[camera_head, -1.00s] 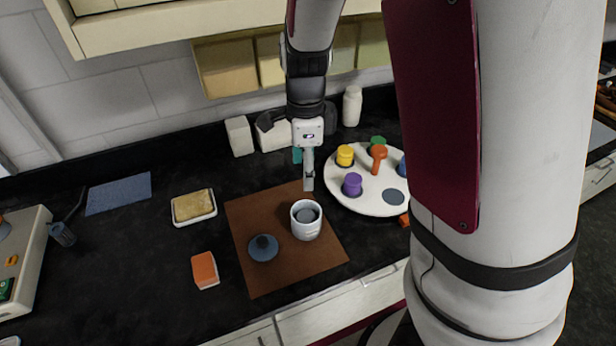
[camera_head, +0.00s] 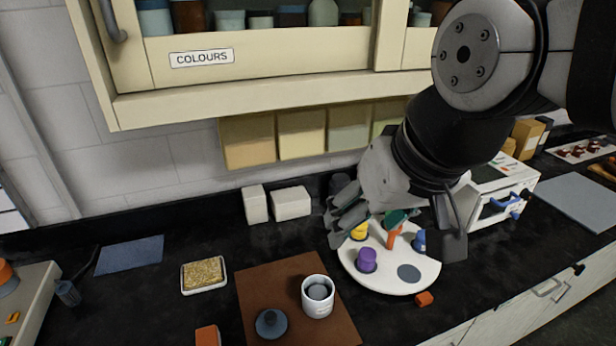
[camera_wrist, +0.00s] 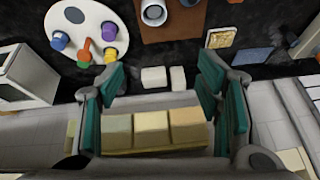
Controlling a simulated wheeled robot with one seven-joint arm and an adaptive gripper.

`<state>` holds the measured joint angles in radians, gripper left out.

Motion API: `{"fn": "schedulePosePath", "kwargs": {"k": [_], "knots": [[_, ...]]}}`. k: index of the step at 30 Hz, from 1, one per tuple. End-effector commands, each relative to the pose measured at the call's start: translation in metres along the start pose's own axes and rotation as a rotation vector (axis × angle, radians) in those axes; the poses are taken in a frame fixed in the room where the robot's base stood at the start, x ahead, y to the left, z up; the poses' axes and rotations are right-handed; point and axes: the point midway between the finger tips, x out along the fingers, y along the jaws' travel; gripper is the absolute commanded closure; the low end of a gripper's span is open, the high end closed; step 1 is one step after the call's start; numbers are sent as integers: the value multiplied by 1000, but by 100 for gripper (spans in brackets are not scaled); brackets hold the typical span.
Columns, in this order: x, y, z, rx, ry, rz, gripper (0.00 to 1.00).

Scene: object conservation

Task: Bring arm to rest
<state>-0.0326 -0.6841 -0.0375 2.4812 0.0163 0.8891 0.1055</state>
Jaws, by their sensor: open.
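My gripper (camera_head: 400,222) is raised above the counter at the right of the head view, in front of the round white tray. Its jaws are spread wide and nothing is between them. In the wrist view my gripper (camera_wrist: 165,100) shows its teal finger pads far apart, with the wall and counter beyond. My arm is folded up at the upper right of the head view. The white cup (camera_head: 317,297) stands upright on the brown mat (camera_head: 262,285), with a grey round piece inside it. A dark blue-grey lid (camera_head: 270,323) lies on the mat beside the cup.
The white tray (camera_head: 362,278) holds several coloured pieces, among them a purple one (camera_head: 367,260). Two white blocks (camera_head: 290,203) stand by the wall. A sponge dish (camera_head: 204,275) and blue cloth (camera_head: 130,253) lie left. A cabinet (camera_head: 240,70) overhangs the counter.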

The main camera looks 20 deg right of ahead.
Motion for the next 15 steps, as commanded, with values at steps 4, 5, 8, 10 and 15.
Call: {"fn": "schedulePosePath", "kwargs": {"k": [4,5,8,10,15], "knots": [[-9,3,8,-107,36,30,41],[-10,3,8,-116,38,33,41],[-10,3,9,-128,39,36,41],[-10,3,9,-128,39,35,41],[-6,3,7,-126,39,34,41]]}}
